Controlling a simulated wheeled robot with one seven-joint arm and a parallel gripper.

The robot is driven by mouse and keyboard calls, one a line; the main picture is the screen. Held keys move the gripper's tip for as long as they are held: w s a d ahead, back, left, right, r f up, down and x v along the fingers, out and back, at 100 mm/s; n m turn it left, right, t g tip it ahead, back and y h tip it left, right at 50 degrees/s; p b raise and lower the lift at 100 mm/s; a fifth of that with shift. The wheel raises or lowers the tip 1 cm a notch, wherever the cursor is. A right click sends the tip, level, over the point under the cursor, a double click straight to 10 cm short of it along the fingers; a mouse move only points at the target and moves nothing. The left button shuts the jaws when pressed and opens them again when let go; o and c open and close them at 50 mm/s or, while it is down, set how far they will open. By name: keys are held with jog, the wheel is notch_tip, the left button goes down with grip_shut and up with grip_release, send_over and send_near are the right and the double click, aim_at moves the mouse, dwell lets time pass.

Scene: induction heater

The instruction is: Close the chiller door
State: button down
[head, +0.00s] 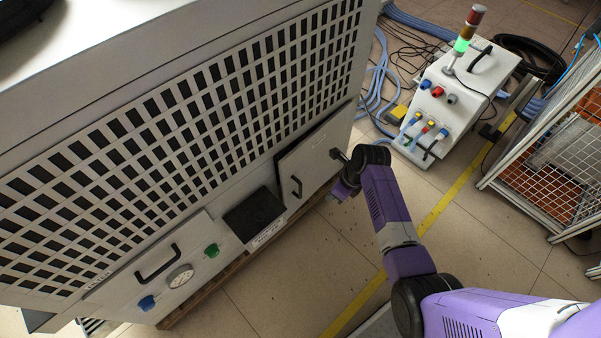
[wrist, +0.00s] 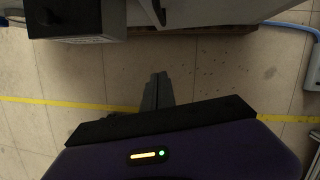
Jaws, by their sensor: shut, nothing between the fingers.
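The chiller (head: 190,110) is a large white cabinet with a dark-slotted grille, at left in the head view. Its door (head: 312,160) is a small white panel with a dark handle (head: 296,187), low at the cabinet's right end. A dark gap shows along the door's upper and left edges, so it looks slightly ajar; the exact angle is hard to tell. My gripper (head: 334,199) is just right of the door, apart from the handle. In the wrist view my gripper (wrist: 158,90) is shut and empty, pointing toward the chiller's base over the floor.
A black box (head: 254,214) juts out beside the door, with a gauge (head: 180,276) panel further left. A white unit with a signal light (head: 440,105) stands behind, with blue hoses (head: 378,85) on the floor. A wire cage (head: 550,150) is at right. Tiled floor in front is clear.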

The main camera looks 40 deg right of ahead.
notch_tip(320, 180, down, 9)
jog(key=s+a+m+t+y+b, duration=0.1)
jog(key=s+t+y+b, duration=0.15)
jog(key=b, duration=0.65)
jog(key=t+b, duration=1.1)
jog(key=t, duration=0.1)
send_near(292, 157)
jog(key=shift+m+h, duration=0.3)
jog(key=shift+h, duration=0.05)
jog(key=b+x, duration=0.2)
jog(key=x, duration=0.4)
jog(key=shift+s+a, duration=0.1)
jog(key=shift+w+a, duration=0.1)
jog(key=shift+w, duration=0.35)
